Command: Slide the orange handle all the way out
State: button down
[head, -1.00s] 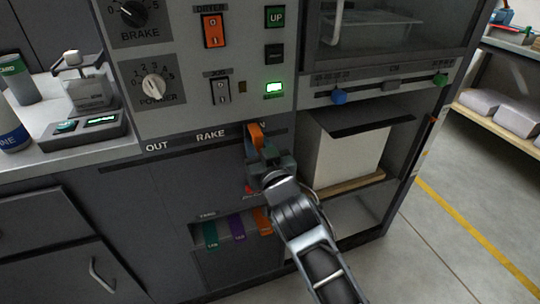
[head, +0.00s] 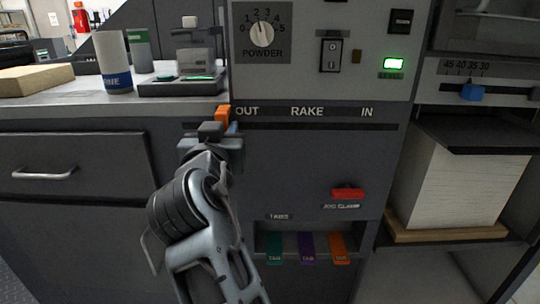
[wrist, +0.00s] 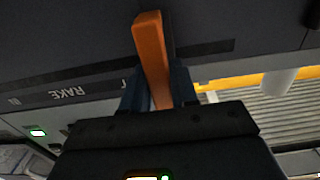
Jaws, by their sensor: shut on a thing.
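The orange handle (head: 222,114) stands just left of the OUT label on the rake slot (head: 310,125). In the wrist view the orange handle (wrist: 150,50) sticks up between the two fingers. My gripper (head: 228,128) is shut on the handle from below and in front; in the wrist view the gripper (wrist: 157,92) has a blue-grey finger on each side of it. The slot runs right past RAKE to IN and is empty there.
A counter (head: 110,106) with a blue-banded cup (head: 115,65) and a small grey device (head: 185,75) lies to the left. A red jog lever (head: 347,193) and coloured tabs (head: 307,247) sit below the slot. A paper stack (head: 465,185) is at right.

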jog(key=a+b, duration=0.2)
jog(key=a, duration=0.4)
jog(key=shift+a+f, duration=0.15)
jog(key=shift+a, duration=0.15)
jog(key=shift+a+b, duration=0.35)
jog(key=shift+a, duration=0.25)
jog(key=shift+r, duration=0.2)
jog(key=c, duration=1)
grip_release()
jog(key=shift+a, duration=0.1)
jog(key=shift+o, duration=0.2)
jog(key=s+p, duration=0.1)
jog(key=s, duration=0.6)
jog(key=shift+s+p, duration=0.3)
jog(key=shift+s, duration=0.1)
jog(key=shift+f, duration=0.2)
